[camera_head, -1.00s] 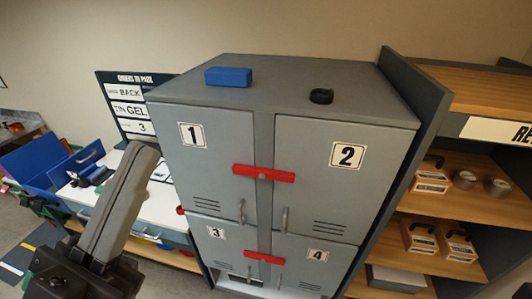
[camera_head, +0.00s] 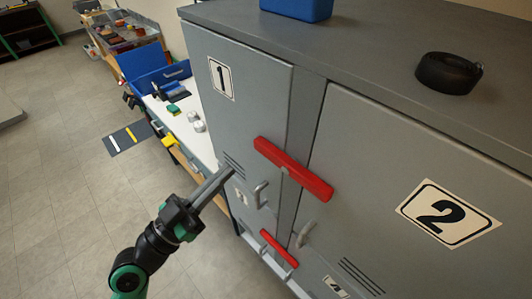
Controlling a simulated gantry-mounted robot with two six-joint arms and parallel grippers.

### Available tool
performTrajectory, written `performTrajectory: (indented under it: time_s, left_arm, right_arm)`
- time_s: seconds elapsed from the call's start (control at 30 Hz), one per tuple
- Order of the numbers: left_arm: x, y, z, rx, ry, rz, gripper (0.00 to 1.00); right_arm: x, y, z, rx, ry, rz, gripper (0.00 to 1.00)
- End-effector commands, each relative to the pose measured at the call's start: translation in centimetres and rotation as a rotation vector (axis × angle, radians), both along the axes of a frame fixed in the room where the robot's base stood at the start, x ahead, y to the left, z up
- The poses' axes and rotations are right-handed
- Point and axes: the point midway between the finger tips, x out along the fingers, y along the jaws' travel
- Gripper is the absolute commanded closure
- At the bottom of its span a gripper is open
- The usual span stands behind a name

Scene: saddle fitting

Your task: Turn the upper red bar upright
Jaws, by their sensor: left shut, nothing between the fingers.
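The upper red bar (camera_head: 293,169) lies across the seam between locker door 1 (camera_head: 237,117) and locker door 2 (camera_head: 400,165), tilted down to the right in the picture. The lower red bar (camera_head: 279,248) lies across the seam below it. My left gripper (camera_head: 230,173) is shut and empty. It shows in front of door 1, to the left of the upper bar and apart from it. I cannot tell whether its tip touches the door. My right gripper is not in view.
Door handles (camera_head: 261,195) and (camera_head: 304,234) stick out below the upper bar. A blue box (camera_head: 297,9) and a black ring (camera_head: 447,73) sit on the locker top. A white worktable (camera_head: 186,125) stands behind on the left. Open floor (camera_head: 60,180) lies at left.

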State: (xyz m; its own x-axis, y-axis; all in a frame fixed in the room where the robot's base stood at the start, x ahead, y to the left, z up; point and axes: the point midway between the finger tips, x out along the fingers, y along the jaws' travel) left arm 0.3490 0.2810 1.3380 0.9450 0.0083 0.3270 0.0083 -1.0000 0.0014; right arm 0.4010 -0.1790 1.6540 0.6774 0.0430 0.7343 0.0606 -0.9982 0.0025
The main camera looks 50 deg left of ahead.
Motion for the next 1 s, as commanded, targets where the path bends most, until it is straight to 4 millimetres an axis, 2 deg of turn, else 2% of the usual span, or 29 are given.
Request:
performTrajectory:
  time_s: [0.3, 0.47, 0.7, 0.8, 0.93, 1.0]
  left_arm:
    - [0.1, 0.0, 0.1, 0.003, -0.003, -0.001, 1.0]
    - [1.2, -0.1, 0.2, 0.009, -0.004, -0.007, 1.0]
    - [4.9, 0.0, 1.7, 0.005, -0.009, -0.002, 1.0]
    - [7.0, 0.0, 3.1, 0.0, -0.003, -0.004, 1.0]
    - [9.7, 0.0, 3.9, 0.001, -0.003, -0.003, 1.0]
    - [9.6, 0.1, 1.7, -0.001, 0.004, -0.001, 1.0]
  right_arm:
    - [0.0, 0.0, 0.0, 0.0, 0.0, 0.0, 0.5]
    - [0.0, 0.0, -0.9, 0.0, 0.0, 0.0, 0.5]
    - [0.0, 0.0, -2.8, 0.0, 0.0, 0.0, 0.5]
    - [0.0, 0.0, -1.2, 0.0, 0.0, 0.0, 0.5]
    - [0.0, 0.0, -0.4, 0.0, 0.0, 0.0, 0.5]
    - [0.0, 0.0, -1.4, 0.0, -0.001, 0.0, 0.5]
